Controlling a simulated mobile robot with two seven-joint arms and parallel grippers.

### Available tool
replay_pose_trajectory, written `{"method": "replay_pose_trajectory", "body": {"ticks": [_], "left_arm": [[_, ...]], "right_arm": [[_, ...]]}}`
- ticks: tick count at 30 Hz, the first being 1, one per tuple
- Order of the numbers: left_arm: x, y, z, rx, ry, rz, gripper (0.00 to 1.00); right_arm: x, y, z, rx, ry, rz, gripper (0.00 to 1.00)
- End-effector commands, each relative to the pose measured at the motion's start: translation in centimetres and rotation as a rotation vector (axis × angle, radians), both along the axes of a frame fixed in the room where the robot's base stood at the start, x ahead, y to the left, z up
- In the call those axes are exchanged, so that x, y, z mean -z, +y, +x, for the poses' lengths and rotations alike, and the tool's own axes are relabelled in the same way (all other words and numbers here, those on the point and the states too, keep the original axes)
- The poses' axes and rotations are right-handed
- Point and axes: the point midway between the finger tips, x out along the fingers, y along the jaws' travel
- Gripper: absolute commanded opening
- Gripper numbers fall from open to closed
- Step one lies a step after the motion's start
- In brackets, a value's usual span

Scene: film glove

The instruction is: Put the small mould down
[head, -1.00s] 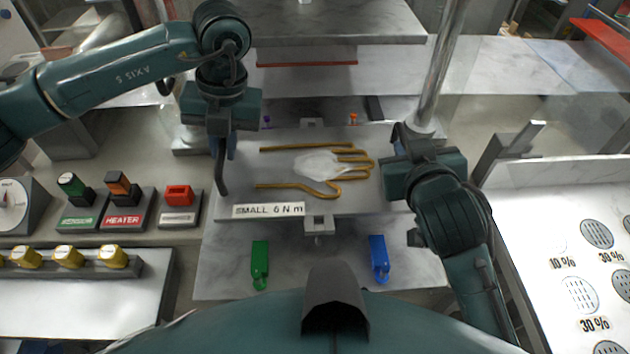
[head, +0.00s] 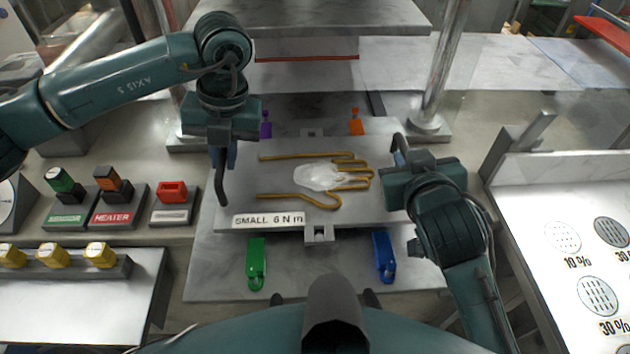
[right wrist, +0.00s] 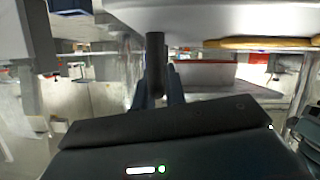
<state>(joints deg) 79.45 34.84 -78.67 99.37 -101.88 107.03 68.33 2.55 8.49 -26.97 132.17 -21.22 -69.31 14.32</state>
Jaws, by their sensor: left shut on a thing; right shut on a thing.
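The small mould (head: 275,175) is a flat grey plate with a gold hand outline, a clear film piece in its middle and a label "SMALL 6 N m". In the head view it lies level over the grey press bed (head: 215,270); I cannot tell whether it touches the bed. My left gripper (head: 228,156) is shut on the dark handle at its left side. My right gripper (head: 401,160) is shut at the right handle; its fingers are mostly hidden. The right wrist view shows the plate edge (right wrist: 215,18) close by.
Green (head: 257,265) and blue (head: 384,258) clamps stand at the bed's near side, purple (head: 265,125) and orange (head: 356,123) ones at its far side. Steel columns (head: 440,75) flank the bed. Heater switches (head: 112,205) are left, a white marked tray (head: 530,205) right.

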Motion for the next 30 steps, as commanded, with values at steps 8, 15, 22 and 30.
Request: {"method": "replay_pose_trajectory", "body": {"ticks": [8, 15, 22, 30], "left_arm": [[1.0, 0.0, 0.0, 0.0, -0.001, -0.001, 0.18], [1.0, 0.0, 0.0, 0.0, 0.0, 0.0, 0.34], [0.9, 0.0, 0.0, 0.0, -0.001, 0.0, 0.34], [-3.2, -0.9, 0.2, 0.001, -0.005, -0.001, 0.34]], "right_arm": [[1.1, 0.0, 0.0, -0.002, 0.0, 0.001, 0.18], [1.0, 0.0, 0.0, 0.0, 0.0, 0.0, 0.34], [1.0, 0.0, 0.0, 0.0, 0.0, 0.0, 0.34], [1.0, 0.0, 0.0, 0.0, 0.0, 0.0, 0.34]]}}
